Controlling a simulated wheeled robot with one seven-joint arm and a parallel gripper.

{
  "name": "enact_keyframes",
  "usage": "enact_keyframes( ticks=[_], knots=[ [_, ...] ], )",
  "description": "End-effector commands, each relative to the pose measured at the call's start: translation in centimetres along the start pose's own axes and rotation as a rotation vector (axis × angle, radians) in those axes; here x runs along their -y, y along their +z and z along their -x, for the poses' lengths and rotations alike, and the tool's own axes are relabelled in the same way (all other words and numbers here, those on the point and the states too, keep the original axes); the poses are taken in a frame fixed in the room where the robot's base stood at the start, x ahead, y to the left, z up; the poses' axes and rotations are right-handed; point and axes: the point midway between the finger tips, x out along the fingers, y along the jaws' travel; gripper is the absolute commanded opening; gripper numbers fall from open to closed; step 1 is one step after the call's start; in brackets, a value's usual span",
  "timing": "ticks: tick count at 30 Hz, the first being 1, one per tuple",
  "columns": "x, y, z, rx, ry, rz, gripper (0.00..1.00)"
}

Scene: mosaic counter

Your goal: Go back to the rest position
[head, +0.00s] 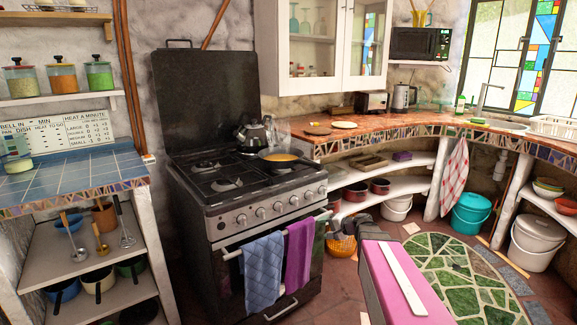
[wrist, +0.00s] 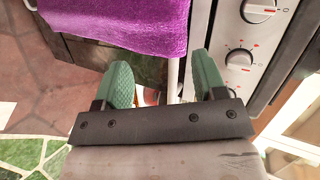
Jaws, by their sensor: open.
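My gripper (wrist: 165,80) shows in the wrist view with its two green fingers spread wide and nothing held between them. It faces the front of the black stove (head: 250,210). The oven's handle bar (wrist: 173,80) shows between the fingers in the picture; I cannot tell how far beyond the tips it lies. A purple towel (wrist: 120,28) hangs beside the gripper, and it also shows in the head view (head: 299,252). In the head view my pink arm reaches in from the lower right, and the fingers cannot be made out clearly.
A blue towel (head: 262,270) hangs on the oven handle too. A pan (head: 283,163) and a kettle (head: 253,134) stand on the stove. The mosaic counter (head: 420,128) curves behind my arm. A green mosaic mat (head: 455,270) lies on open floor at the right.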

Motion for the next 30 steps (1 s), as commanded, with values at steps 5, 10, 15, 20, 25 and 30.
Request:
enact_keyframes(
  ticks=[5, 10, 15, 20, 25, 30],
  knots=[
    [-4.0, 6.3, 0.3, 0.130, 0.269, 0.155, 0.64],
    [-8.0, 10.7, 2.0, 0.241, 0.539, 0.297, 0.64],
    [-11.2, 13.6, 5.0, 0.327, 0.801, 0.428, 0.64],
    [-12.9, 14.9, 7.4, 0.373, 0.980, 0.515, 0.64],
    [-13.5, 15.1, 8.6, 0.389, 1.064, 0.553, 0.64],
    [-13.6, 15.1, 8.7, 0.390, 1.073, 0.557, 0.64]
  ],
)
